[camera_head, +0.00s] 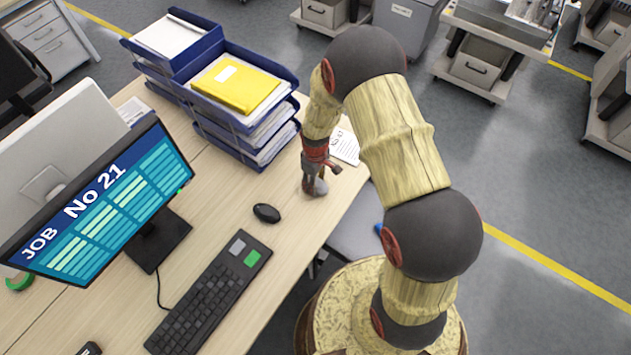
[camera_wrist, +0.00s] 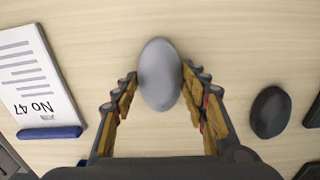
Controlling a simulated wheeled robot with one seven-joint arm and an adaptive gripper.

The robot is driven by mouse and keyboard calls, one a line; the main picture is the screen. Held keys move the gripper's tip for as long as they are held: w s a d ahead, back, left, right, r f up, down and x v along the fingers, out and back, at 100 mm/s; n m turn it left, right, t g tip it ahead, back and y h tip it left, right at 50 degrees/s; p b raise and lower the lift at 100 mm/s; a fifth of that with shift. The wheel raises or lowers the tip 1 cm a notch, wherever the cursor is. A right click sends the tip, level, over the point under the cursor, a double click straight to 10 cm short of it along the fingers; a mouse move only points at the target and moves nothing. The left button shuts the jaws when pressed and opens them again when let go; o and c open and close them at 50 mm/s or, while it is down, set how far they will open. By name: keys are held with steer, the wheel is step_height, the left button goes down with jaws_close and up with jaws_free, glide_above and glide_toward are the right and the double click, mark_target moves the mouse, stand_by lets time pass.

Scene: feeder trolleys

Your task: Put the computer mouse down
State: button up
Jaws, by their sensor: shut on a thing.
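My gripper (camera_head: 312,180) points down over the right part of the desk, near its edge. In the wrist view my gripper (camera_wrist: 160,100) is shut on a smooth grey oval computer mouse (camera_wrist: 158,72), with one finger on each side. The held mouse (camera_head: 320,187) is small and partly hidden by the fingers in the head view. It is low over the desk (camera_head: 225,200); I cannot tell whether it touches the top. A second, black mouse (camera_head: 267,213) lies on the desk left of my gripper, and right of it in the wrist view (camera_wrist: 270,111).
A keyboard (camera_head: 208,290) and a monitor (camera_head: 100,205) stand to the left. Blue stacked trays (camera_head: 245,120) with papers and a yellow folder are behind. A sheet marked No 47 (camera_head: 345,147) lies close behind my gripper. Bare desk surrounds the held mouse.

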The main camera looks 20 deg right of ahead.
steer(key=o, duration=1.2)
steer(key=shift+c, duration=0.2)
step_height(320, 180, up, 12)
steer(key=r+p, duration=0.1)
steer(key=p, duration=0.1)
step_height(320, 180, up, 9)
steer(key=m+t, duration=0.1)
glide_above(316, 183)
steer(key=s+r+m+t, duration=0.1)
steer(key=s+r, duration=0.2)
steer(key=r, duration=0.4)
steer(key=s+r+m+t, duration=0.1)
steer(key=s+r+m, duration=0.15)
steer(key=r, duration=0.45)
steer(key=s+r+m+t, duration=0.1)
steer(key=s+r, duration=0.4)
steer(key=s, duration=0.3)
steer(key=s+r+m+t, duration=0.1)
steer(key=s+r, duration=0.4)
steer(key=s, duration=0.2)
steer(key=shift+s+a+r+m+t, duration=0.2)
steer(key=shift+s+r+m+t, duration=0.1)
steer(key=shift+s+m, duration=0.1)
